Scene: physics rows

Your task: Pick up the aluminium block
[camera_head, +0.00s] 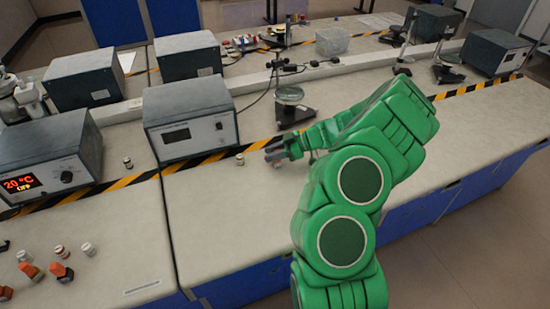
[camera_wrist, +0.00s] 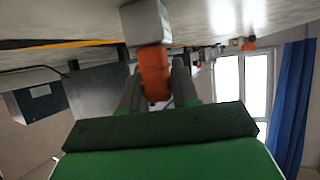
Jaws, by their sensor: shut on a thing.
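In the wrist view, the aluminium block (camera_wrist: 146,20) shows as a pale grey block with an orange part (camera_wrist: 154,70) joined to it. My gripper (camera_wrist: 158,85) has its two grey fingers on either side of the orange part and is shut on it. The grey block lies beyond the fingertips, close to the pale worktop; I cannot tell whether it touches. In the head view, my gripper (camera_head: 272,152) is low over the middle bench, and its fingers mostly hide the held piece.
A small capped vial (camera_head: 240,159) stands left of my gripper. A grey instrument box (camera_head: 190,118) and a stand with a round plate (camera_head: 291,105) are behind. Several orange and white pieces (camera_head: 61,271) lie on the left bench. The worktop in front (camera_head: 235,220) is clear.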

